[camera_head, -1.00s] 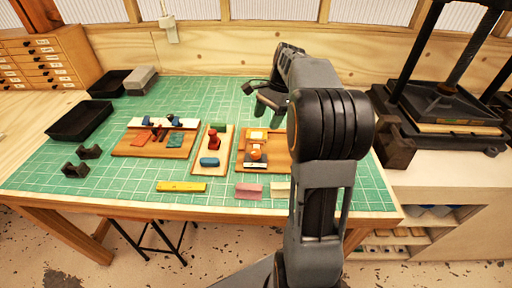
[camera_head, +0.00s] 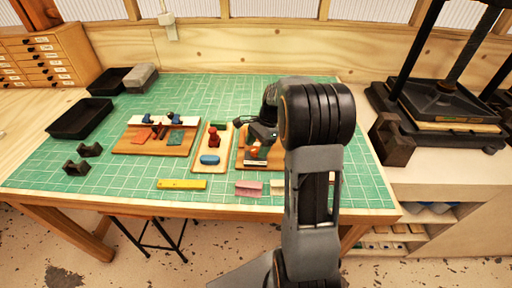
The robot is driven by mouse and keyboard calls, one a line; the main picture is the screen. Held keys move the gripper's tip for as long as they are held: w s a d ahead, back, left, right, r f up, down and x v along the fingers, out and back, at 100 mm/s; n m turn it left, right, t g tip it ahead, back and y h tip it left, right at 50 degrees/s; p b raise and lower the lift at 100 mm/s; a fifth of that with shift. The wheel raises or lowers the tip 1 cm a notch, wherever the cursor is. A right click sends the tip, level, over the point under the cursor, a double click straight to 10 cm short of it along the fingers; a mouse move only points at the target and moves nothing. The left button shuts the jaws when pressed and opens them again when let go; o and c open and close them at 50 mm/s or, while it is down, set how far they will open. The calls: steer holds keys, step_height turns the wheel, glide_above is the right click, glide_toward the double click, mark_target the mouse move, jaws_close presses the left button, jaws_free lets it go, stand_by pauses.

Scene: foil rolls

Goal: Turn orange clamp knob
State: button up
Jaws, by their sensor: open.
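The orange clamp knob (camera_head: 253,154) is on the wooden board (camera_head: 241,158) at the right of the row of boards on the green mat. Only part of the knob shows, because my gripper (camera_head: 256,143) is low over it and hides much of the board. My gripper is open, with its fingers pointing down close to the knob. I cannot tell whether the fingers touch it or stand around it.
A narrow board with a red stamp-like piece (camera_head: 212,138) and a blue piece (camera_head: 210,159) is just left. A wider board (camera_head: 155,150) holds more parts. A yellow strip (camera_head: 182,184) and pink block (camera_head: 249,188) lie in front. A black press (camera_head: 446,100) stands right.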

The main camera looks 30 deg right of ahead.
steer(key=shift+a+f, duration=0.15)
steer(key=shift+f, duration=0.2)
steer(key=c, duration=0.9)
